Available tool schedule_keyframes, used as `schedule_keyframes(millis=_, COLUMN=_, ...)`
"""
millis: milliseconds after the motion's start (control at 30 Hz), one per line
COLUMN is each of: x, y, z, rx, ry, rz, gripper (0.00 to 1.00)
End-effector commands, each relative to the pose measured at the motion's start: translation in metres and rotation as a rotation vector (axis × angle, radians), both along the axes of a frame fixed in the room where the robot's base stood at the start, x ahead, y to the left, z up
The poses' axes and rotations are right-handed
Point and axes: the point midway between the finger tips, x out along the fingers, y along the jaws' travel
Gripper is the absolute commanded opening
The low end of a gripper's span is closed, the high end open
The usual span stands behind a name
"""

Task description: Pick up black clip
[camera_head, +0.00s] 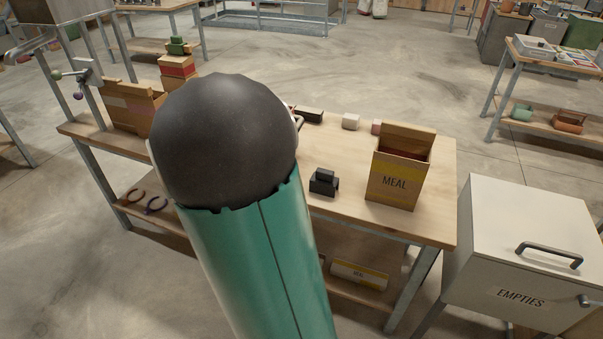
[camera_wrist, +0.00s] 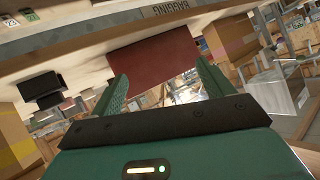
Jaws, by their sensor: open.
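The black clip (camera_head: 323,183) sits on the wooden workbench, left of the open MEAL box (camera_head: 395,180). It is a small dark block with a narrower raised top. In the wrist view a dark two-part object (camera_wrist: 42,90), apparently the clip, is at the left, well outside the fingers. My gripper (camera_wrist: 160,72) is open, its two green fingers apart. A dark red surface (camera_wrist: 152,60) shows beyond and between the fingers; I cannot tell whether they touch it. In the head view my arm hides the gripper and part of the bench.
On the bench (camera_head: 432,160), a long dark item (camera_head: 309,115) and a white block (camera_head: 351,121) lie at the back. An open cardboard box (camera_head: 128,108) and stacked boxes (camera_head: 177,72) stand left. The EMPTIES bin (camera_head: 525,235) stands right. Bench room around the clip is clear.

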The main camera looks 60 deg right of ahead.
Motion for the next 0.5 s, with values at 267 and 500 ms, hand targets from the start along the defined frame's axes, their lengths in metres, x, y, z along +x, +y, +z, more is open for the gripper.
schedule_keyframes(millis=267, x=-0.087, y=-0.115, z=-0.067, rx=-0.283, ry=-0.022, rz=-0.376, gripper=0.80)
schedule_keyframes(millis=500, x=-0.162, y=-0.154, z=-0.089, rx=-0.542, ry=0.005, rz=-0.545, gripper=0.80)
